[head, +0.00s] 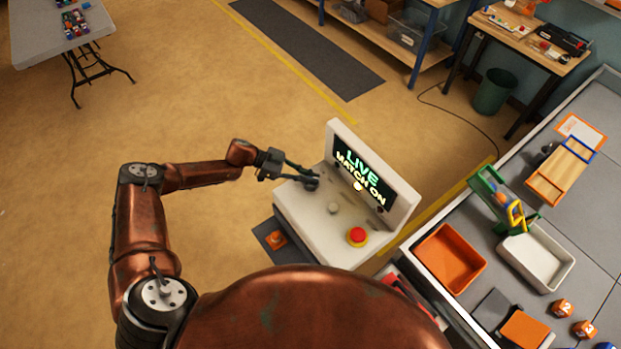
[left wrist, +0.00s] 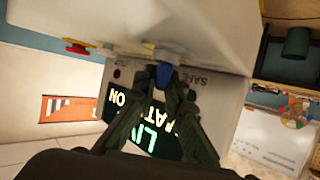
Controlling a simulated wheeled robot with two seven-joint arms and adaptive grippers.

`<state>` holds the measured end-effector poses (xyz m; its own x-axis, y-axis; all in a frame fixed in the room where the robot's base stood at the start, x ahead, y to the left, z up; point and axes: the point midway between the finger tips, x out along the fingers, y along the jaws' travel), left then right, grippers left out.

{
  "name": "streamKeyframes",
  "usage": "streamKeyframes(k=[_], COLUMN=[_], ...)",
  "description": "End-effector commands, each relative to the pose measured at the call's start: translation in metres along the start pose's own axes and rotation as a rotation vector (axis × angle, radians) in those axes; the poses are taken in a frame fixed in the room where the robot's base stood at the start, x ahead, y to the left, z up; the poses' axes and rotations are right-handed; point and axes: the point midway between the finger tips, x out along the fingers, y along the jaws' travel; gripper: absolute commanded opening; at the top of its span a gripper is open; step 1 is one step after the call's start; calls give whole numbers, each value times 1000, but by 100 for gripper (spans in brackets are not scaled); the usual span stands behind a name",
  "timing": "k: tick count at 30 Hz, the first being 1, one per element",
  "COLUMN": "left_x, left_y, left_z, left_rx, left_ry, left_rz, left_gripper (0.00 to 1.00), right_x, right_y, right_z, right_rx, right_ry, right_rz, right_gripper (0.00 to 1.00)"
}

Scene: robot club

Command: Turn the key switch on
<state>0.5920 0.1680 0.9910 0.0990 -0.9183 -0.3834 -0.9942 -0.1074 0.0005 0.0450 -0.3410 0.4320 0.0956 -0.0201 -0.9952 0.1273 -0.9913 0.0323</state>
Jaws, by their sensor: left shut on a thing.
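The white control console (head: 303,221) stands in the middle of the head view, its lit screen (head: 361,171) reading "LIVE MATCH ON". My left gripper (head: 311,181) reaches it from the left and is at the left end of its sloping top. In the left wrist view my left gripper (left wrist: 164,88) is shut on the blue key (left wrist: 164,74), which sits at a round pale lock on the panel. A "SAFE" label (left wrist: 190,78) shows beside it. In the head view the gripper hides the key. My right gripper is not in view.
A red mushroom button (head: 357,236) on a yellow base and a pale knob (head: 334,208) are on the same panel. A grey bench (head: 590,230) with an orange tray (head: 450,259) and a white tray (head: 536,259) stands at the right.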

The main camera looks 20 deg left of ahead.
Motion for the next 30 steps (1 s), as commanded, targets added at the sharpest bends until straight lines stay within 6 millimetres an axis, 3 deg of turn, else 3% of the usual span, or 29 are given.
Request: streamKeyframes(k=[5,6,13,23,30], left_x=[1,1,0,-3,-38], left_y=[-1,-1,0,0,-1], left_z=[-2,-2,-1,0,1], left_rx=[2,2,1,0,0], left_ry=[2,3,2,1,-2], left_rz=[-1,-1,-1,-2,-5], left_gripper=[0,11,27,28,28], right_x=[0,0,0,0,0], right_y=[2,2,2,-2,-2], right_z=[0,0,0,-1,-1], right_rx=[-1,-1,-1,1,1], right_ry=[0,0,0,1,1], right_rz=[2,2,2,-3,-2], right_gripper=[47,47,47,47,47])
